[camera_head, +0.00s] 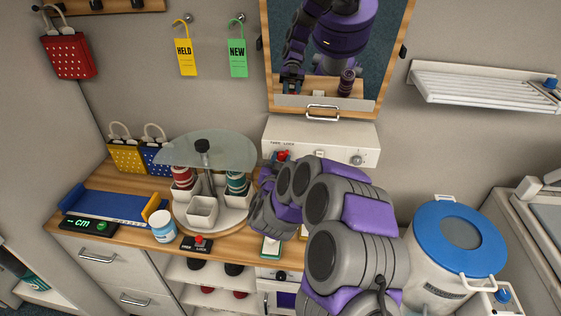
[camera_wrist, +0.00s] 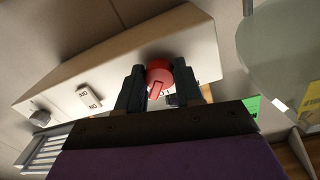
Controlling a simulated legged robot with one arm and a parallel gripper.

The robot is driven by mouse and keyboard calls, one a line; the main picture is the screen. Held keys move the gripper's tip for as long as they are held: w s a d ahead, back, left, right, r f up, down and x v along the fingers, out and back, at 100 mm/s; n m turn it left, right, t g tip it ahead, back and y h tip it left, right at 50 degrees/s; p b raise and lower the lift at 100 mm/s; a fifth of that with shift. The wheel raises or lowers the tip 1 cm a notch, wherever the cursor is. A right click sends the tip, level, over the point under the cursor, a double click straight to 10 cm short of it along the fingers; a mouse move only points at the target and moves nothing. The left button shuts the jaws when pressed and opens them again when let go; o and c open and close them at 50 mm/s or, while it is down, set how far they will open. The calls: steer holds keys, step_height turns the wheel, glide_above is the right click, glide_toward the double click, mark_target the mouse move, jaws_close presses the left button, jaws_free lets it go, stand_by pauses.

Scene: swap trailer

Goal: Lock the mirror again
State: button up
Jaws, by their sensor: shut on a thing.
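The mirror (camera_head: 385,50) hangs upright on the wall in a wooden frame, with a metal handle (camera_head: 322,112) on its lower bar. A white box (camera_head: 325,136) is fixed just below it. A red knob (camera_head: 283,155) with a pointer sits at the box's left end; the knob also shows in the wrist view (camera_wrist: 159,70). My gripper (camera_wrist: 158,86) is shut on the red knob, one dark finger on each side. In the head view my arm hides most of the gripper. Part of the lettering beside the knob is covered by the fingers.
A round glass-topped carousel (camera_head: 205,147) stands close left of my gripper. A red-button lock box (camera_head: 197,243) sits at the counter's front edge. A blue-lidded bin (camera_head: 455,240) stands right of my arm. Yellow (camera_head: 186,57) and green (camera_head: 238,58) tags hang on the wall.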

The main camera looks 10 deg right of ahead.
steer(key=o, duration=1)
steer(key=shift+o, duration=0.2)
steer(key=p+v, duration=0.9)
steer(key=v, duration=0.3)
steer(key=shift+s+a, duration=0.15)
steer(key=shift+a, duration=0.1)
steer(key=shift+p+v, duration=2.5)
steer(key=shift+p, duration=0.45)
steer(key=shift+d+f, duration=0.15)
